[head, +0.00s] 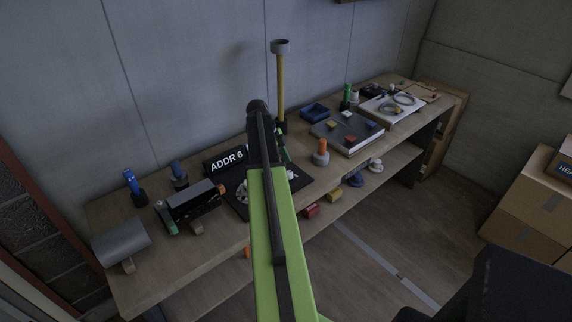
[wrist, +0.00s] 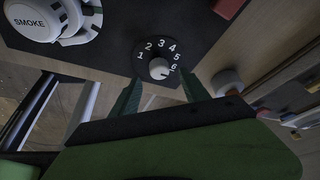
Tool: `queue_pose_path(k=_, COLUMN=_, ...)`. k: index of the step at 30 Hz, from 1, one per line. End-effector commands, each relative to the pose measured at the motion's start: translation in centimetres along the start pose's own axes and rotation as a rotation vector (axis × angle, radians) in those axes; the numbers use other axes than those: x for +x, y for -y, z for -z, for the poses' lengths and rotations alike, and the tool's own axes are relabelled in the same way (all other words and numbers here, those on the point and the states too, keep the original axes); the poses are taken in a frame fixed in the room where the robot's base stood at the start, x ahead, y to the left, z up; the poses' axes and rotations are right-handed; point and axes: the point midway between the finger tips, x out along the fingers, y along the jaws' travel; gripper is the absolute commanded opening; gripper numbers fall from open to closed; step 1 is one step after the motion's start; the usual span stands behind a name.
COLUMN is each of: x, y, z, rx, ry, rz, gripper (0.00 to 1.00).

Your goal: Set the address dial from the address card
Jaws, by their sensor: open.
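The address card (head: 226,160), a black sign reading "ADDR 6", stands on the workbench in the head view. The address dial (wrist: 158,69) is a small pale round knob on a dark panel in the wrist view, with white numbers 1 to 6 arced around it. I cannot tell for sure which number it points at. My gripper (wrist: 163,77) is open, its two dark green fingers on either side of the dial and apart from it in the picture. Whether they reach down to its height is unclear. In the head view my arm hides most of the panel.
A white smoke detector marked "SMOKE" (wrist: 31,22) is beside the dial on the same panel. A red block (wrist: 229,8) is at the panel's far edge. An orange-topped peg (head: 321,152) and a grey box (head: 347,132) stand to the right on the bench.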

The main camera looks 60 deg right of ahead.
Motion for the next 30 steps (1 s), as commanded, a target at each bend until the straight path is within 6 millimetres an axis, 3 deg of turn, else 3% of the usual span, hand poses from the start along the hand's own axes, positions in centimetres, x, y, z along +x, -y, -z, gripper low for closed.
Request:
queue_pose_path(k=1, x=-2.3, y=0.1, z=0.4, rx=-0.001, ry=0.0, rz=0.0, gripper=0.54)
queue_pose_path(k=3, x=-4.0, y=0.1, z=0.4, rx=0.0, ry=0.0, rz=0.0, gripper=0.54)
queue_pose_path(k=15, x=-13.2, y=0.1, z=0.2, rx=-0.001, ry=0.001, rz=0.001, gripper=0.54)
queue_pose_path(k=19, x=-14.3, y=0.1, z=0.0, rx=0.0, ry=0.001, rz=0.0, gripper=0.54)
queue_pose_path(k=30, x=-14.1, y=0.1, z=-0.2, rx=0.001, ry=0.001, rz=0.001, gripper=0.54)
